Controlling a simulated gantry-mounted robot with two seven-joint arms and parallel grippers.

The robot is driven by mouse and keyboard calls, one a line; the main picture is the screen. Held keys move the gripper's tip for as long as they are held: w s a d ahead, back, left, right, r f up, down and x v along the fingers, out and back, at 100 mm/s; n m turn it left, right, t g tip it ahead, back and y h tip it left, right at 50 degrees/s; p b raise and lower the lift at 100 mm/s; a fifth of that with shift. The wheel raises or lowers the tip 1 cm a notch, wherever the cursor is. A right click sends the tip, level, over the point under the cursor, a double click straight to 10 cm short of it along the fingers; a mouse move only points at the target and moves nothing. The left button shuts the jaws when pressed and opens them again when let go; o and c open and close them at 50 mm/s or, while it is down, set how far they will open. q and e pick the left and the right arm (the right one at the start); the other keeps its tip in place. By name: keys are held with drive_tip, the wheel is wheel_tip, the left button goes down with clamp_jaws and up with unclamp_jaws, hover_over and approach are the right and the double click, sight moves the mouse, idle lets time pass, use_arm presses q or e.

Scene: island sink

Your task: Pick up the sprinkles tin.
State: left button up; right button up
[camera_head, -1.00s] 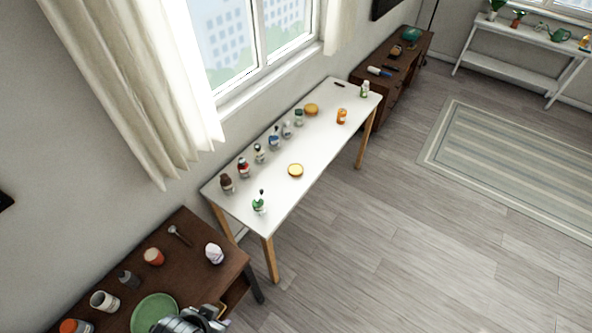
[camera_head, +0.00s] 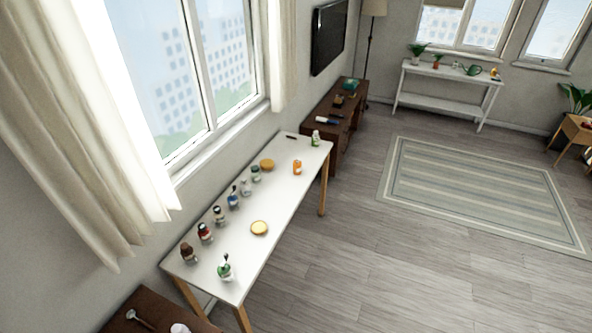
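I cannot tell which item, if any, is the sprinkles tin; the labels are too small to read. A long white table (camera_head: 262,258) under the window holds several small bottles and jars. A row along its window side includes a brown-topped bottle (camera_head: 188,254), a red one (camera_head: 205,235) and a blue one (camera_head: 233,200). An orange jar (camera_head: 297,167) and a green-and-white bottle (camera_head: 316,138) stand toward the far end. A flat round yellow item (camera_head: 259,228) lies near the middle. A green-labelled bottle (camera_head: 224,270) stands at the near end. Neither gripper is in view.
A dark brown table (camera_head: 150,308) shows partly at the bottom left, with a spoon-like utensil (camera_head: 138,318). A brown cabinet (camera_head: 340,130) stands beyond the white table. The wooden floor (camera_head: 350,260) to the right is open, with a striped rug (camera_head: 470,190).

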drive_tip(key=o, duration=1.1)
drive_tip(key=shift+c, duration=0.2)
